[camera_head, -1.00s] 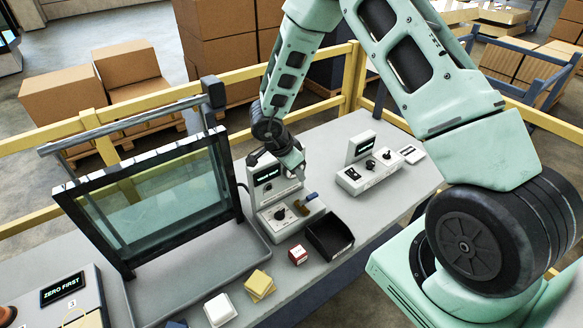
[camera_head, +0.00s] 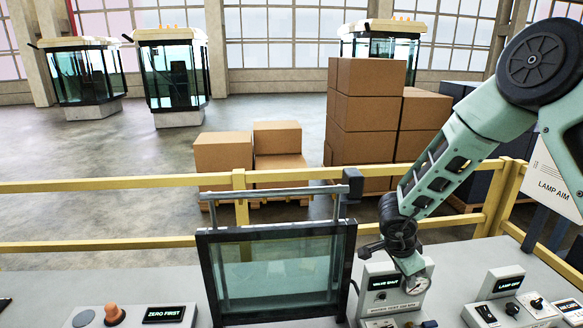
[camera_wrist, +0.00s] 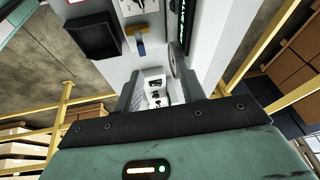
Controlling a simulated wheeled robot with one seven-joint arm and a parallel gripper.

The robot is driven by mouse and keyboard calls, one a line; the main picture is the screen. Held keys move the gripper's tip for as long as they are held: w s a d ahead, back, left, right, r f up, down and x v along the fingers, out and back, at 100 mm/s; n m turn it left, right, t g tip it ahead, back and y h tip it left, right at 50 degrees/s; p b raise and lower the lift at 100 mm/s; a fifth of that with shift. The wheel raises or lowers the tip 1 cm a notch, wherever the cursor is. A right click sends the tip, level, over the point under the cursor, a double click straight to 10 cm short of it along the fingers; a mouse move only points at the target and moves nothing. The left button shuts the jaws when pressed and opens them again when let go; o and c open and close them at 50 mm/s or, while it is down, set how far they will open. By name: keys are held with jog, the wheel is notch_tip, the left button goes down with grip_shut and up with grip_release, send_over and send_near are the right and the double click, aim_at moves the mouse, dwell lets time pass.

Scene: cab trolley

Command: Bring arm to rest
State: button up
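My arm reaches down from the upper right of the head view. My gripper (camera_head: 416,284) is in front of the upright panel of the white valve unit (camera_head: 378,283), partly covering it. Whether it touches the panel I cannot tell. In the wrist view the two fingers of my gripper (camera_wrist: 156,72) stand apart with nothing held between them. A white switch unit (camera_wrist: 155,90) shows beyond the gap. A lever with a blue grip (camera_wrist: 140,44) stands clear of the fingers.
A framed glass pane (camera_head: 276,272) stands on the bench left of my gripper. The lamp unit (camera_head: 506,285) is to the right. A black open tray (camera_wrist: 92,36) lies near the lever. A yellow rail (camera_head: 130,245) runs behind the bench, with cartons (camera_head: 222,153) beyond.

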jog(key=a+r+n+t+y+b, duration=0.2)
jog(key=a+r+n+y, duration=0.15)
jog(key=a, duration=0.45)
jog(key=a+r+n+t+y+b, duration=0.2)
jog(key=a+n, duration=0.2)
jog(key=a, duration=0.4)
jog(key=s+a+r+n+g+y+b, duration=0.1)
jog(key=s+a+r+n+y+b, duration=0.15)
jog(key=s+a+n, duration=0.45)
jog(key=s+a+f+n+g+b, duration=0.1)
jog(key=s+a+n+g+b, duration=0.2)
jog(key=s, duration=1)
jog(key=s+d+f+n+g+h+b, duration=0.2)
jog(key=s+d+n, duration=0.4)
jog(key=s, duration=0.4)
jog(key=shift+s+d+h, duration=0.2)
jog(key=shift+d+h, duration=0.5)
jog(key=shift+d, duration=0.1)
jog(key=shift+n, duration=0.25)
